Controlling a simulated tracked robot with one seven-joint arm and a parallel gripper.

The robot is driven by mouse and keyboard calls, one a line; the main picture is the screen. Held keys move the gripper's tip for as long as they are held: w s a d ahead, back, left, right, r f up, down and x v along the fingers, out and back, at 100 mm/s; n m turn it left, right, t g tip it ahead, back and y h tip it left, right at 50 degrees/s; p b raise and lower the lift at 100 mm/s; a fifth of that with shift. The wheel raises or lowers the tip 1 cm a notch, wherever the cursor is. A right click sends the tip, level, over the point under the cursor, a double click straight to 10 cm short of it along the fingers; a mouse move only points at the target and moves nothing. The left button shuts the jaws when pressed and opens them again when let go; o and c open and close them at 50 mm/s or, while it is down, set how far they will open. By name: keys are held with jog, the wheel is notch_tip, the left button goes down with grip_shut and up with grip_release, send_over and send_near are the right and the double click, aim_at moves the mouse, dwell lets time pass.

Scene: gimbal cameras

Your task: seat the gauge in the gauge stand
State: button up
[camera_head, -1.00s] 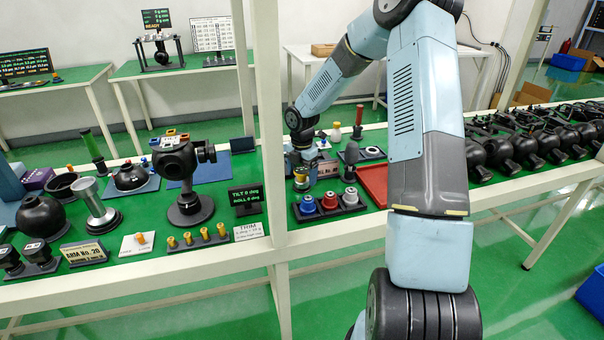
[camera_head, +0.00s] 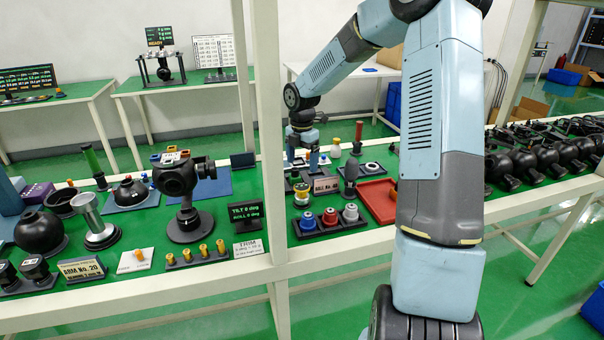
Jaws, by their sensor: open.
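My gripper (camera_head: 303,163) hangs fingers-down over the back half of the bench, right of the white post. It is open and looks empty; its fingertips are small and partly hard to make out. Just in front and below it stands a short dark cylinder with a yellow band (camera_head: 301,194), apart from the fingers. I cannot tell for sure which thing is the gauge or the gauge stand. Candidates are this banded cylinder, a dark upright handle-shaped piece (camera_head: 350,177) on a base, and a red-topped upright piece (camera_head: 358,137) further back.
A rack with red, blue and grey knobs (camera_head: 330,224) stands at the bench front. A nameplate (camera_head: 326,185) stands close by. A black gimbal camera (camera_head: 180,190) is left of the post (camera_head: 268,130).

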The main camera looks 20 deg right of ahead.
jog(key=shift+r, duration=1.1)
jog(key=shift+s, duration=0.1)
jog(key=s+a+r+m+t+h, duration=0.1)
jog(key=s+r+m+t, duration=0.1)
jog(key=s+r+m, duration=0.95)
jog(key=s+r+m+t+h, duration=0.15)
jog(key=s+r+m, duration=0.55)
jog(key=s, duration=0.9)
jog(key=s+m+t+y, duration=0.2)
jog(key=s+m, duration=0.4)
jog(key=s, duration=0.3)
jog(key=shift+s+d+r, duration=0.2)
jog(key=shift+s+r, duration=0.05)
jog(key=shift+r, duration=0.1)
